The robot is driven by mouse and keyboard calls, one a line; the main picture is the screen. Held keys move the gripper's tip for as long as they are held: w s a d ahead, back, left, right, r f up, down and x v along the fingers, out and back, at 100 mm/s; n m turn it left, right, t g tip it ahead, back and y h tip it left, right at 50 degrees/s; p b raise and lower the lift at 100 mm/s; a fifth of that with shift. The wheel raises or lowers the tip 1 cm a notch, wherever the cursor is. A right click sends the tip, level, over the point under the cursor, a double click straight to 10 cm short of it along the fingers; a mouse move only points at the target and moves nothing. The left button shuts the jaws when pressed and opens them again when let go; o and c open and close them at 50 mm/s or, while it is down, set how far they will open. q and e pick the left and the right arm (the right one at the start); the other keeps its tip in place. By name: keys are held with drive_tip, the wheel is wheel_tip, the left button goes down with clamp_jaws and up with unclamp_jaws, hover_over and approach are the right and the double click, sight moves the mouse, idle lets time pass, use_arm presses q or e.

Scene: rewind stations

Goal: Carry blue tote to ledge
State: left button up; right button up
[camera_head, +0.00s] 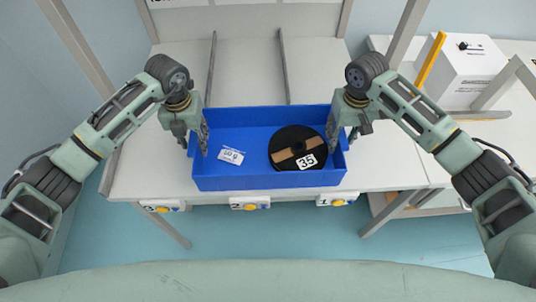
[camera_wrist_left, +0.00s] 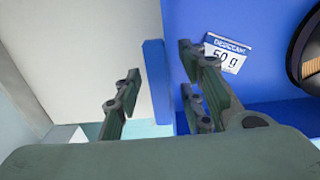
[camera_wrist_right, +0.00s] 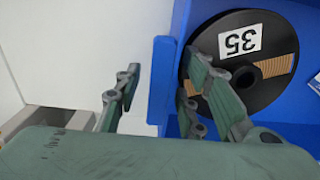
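The blue tote (camera_head: 265,182) sits on the white table. Inside it are a black spool (camera_head: 283,143) with a 35 label and a white desiccant packet (camera_head: 232,156). My left gripper (camera_head: 194,140) is at the tote's left wall, open; in the left wrist view its fingers stand on either side of the wall (camera_wrist_left: 157,85), with gaps. My right gripper (camera_head: 344,138) is at the right wall, open; in the right wrist view its fingers likewise straddle the wall (camera_wrist_right: 162,82) with gaps. I cannot tell which surface is the ledge.
The white table (camera_head: 150,160) has free room left of the tote and behind it, where two thin rails (camera_head: 283,70) run back. Numbered labels with yellow buttons (camera_head: 249,204) line the front edge. A white box (camera_head: 465,70) stands on a surface at right.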

drive_tip(key=shift+r, duration=0.25)
use_arm(q)
wheel_tip(320, 180, up, 12)
use_arm(e)
wheel_tip(320, 180, up, 12)
drive_tip(key=shift+f, duration=0.2)
use_arm(q)
drive_tip(key=shift+f, duration=0.1)
use_arm(e)
drive_tip(key=shift+s+f, duration=0.1)
idle(0.5)
